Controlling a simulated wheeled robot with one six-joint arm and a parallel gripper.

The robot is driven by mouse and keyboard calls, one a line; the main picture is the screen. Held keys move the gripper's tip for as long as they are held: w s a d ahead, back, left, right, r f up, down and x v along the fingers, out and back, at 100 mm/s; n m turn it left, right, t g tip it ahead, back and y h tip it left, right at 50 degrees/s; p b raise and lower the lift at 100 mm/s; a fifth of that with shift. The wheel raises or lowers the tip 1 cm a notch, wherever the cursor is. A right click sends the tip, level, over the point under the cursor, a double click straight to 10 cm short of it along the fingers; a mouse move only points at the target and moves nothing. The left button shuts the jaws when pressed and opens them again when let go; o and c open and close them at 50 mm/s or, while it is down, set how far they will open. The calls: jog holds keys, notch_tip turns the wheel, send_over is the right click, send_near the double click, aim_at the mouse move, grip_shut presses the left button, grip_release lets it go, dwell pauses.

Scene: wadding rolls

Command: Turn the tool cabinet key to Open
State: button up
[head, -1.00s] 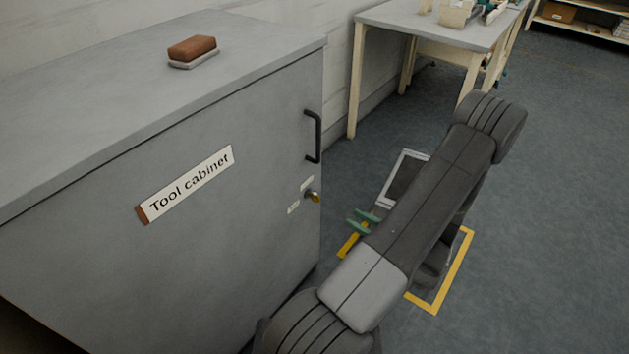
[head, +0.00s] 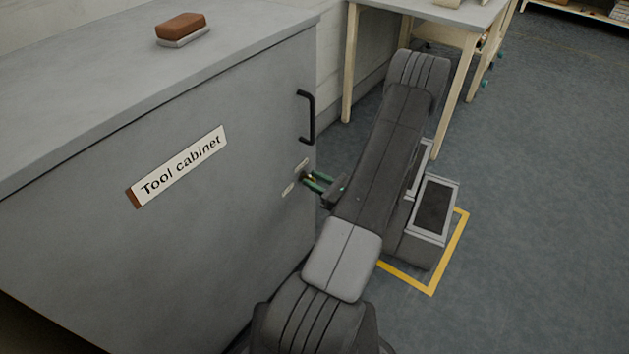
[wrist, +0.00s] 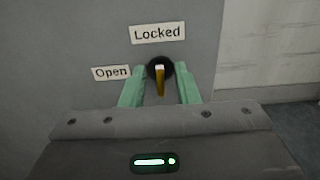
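The grey tool cabinet (head: 230,230) stands at the left in the head view, with its name sign (head: 180,167) on the front. In the wrist view the brass key (wrist: 160,82) sits in a dark round lock, its bow lined up roughly upright, below the Locked label (wrist: 157,33). The Open label (wrist: 111,72) is to the left of the lock. My gripper (wrist: 160,90) is open, with one green finger on each side of the key and a gap to it on both sides. In the head view my gripper (head: 315,181) is at the lock and partly hides the key.
A black handle (head: 307,117) is on the cabinet front above the lock. A brown and grey block (head: 182,29) lies on the cabinet top. A workbench (head: 440,12) stands behind.

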jog(key=shift+w+a, duration=0.15)
grip_shut()
